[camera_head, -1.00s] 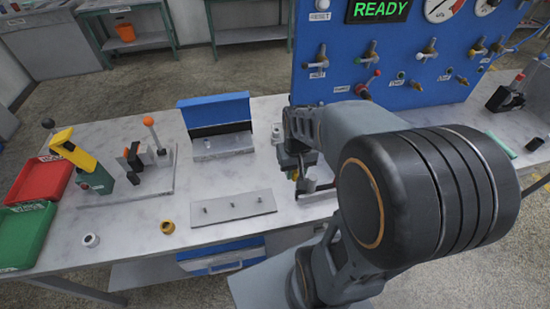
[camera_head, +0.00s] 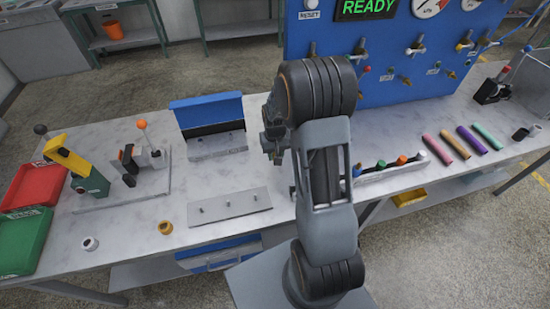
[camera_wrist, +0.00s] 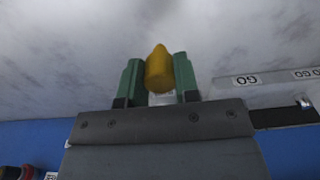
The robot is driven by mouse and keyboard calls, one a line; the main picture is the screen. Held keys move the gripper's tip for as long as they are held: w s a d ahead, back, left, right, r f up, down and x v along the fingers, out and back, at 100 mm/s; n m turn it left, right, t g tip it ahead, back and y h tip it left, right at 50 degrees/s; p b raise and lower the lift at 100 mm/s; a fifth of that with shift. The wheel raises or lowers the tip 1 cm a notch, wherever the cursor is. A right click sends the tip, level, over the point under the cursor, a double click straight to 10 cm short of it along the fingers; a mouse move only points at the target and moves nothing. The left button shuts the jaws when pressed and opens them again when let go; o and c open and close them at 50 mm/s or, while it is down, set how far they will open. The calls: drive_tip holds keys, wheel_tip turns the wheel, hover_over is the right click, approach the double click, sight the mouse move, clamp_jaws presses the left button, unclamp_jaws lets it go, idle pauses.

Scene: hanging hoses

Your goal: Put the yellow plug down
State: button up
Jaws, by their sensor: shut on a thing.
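The yellow plug (camera_wrist: 159,72) is between the two green fingers of my gripper (camera_wrist: 160,80) in the wrist view. My gripper is shut on it, and the plug's narrower end points away from the palm. A pale marbled surface lies behind the plug; I cannot tell the gap between them. In the head view my arm hides the fingers and the plug.
A plate with three pegs (camera_head: 230,207) lies left of my arm. A rack with coloured caps (camera_head: 392,174) and several coloured bars (camera_head: 454,146) lie to the right. The blue panel (camera_head: 400,95) stands behind. A yellow ring (camera_head: 166,227) lies near the front edge.

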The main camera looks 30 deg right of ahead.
drive_tip(key=shift+w+f, duration=0.15)
drive_tip(key=shift+f, duration=1.6)
drive_tip(key=shift+f, duration=0.2)
drive_tip(key=o, duration=0.9)
wheel_tip(320, 180, up, 12)
drive_tip(key=shift+f+b, duration=0.15)
drive_tip(key=shift+b, duration=0.15)
drive_tip(key=s+a+r+n+t, duration=0.1)
drive_tip(key=s+a+r+t, duration=0.1)
drive_tip(key=s+a+r, duration=0.2)
drive_tip(key=s+a+r+n+t, duration=0.1)
drive_tip(key=s+a+r, duration=0.4)
drive_tip(key=s, duration=0.7)
wheel_tip(320, 180, up, 3)
drive_tip(key=shift+a+f+t, duration=0.1)
drive_tip(key=shift+a+t, duration=0.05)
drive_tip(key=shift+t, duration=0.55)
